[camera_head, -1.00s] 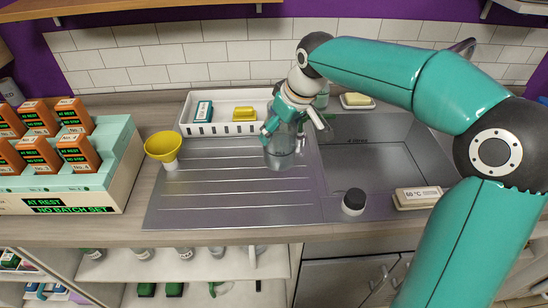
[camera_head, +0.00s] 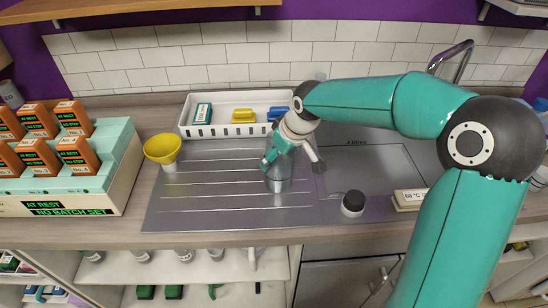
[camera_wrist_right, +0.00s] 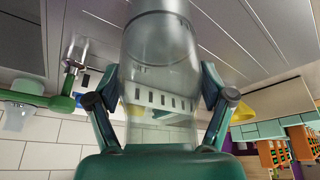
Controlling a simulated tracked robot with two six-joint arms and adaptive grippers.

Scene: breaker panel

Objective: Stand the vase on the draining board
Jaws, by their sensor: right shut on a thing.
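The vase is a clear, see-through vessel (camera_head: 278,184) over the right part of the ribbed steel draining board (camera_head: 215,200). It looks about upright in the head view. My right gripper (camera_head: 280,160) is shut on the vase from behind and above, hiding its upper part. In the right wrist view the glass vase (camera_wrist_right: 158,55) sits between the two fingers of the gripper (camera_wrist_right: 158,90). The vase's base is close to the board's surface; I cannot tell whether it touches. My left gripper is not in view.
A white slotted tray (camera_head: 215,130) with small blocks stands behind the board. A yellow funnel-like cup (camera_head: 162,148) stands at the board's left edge.

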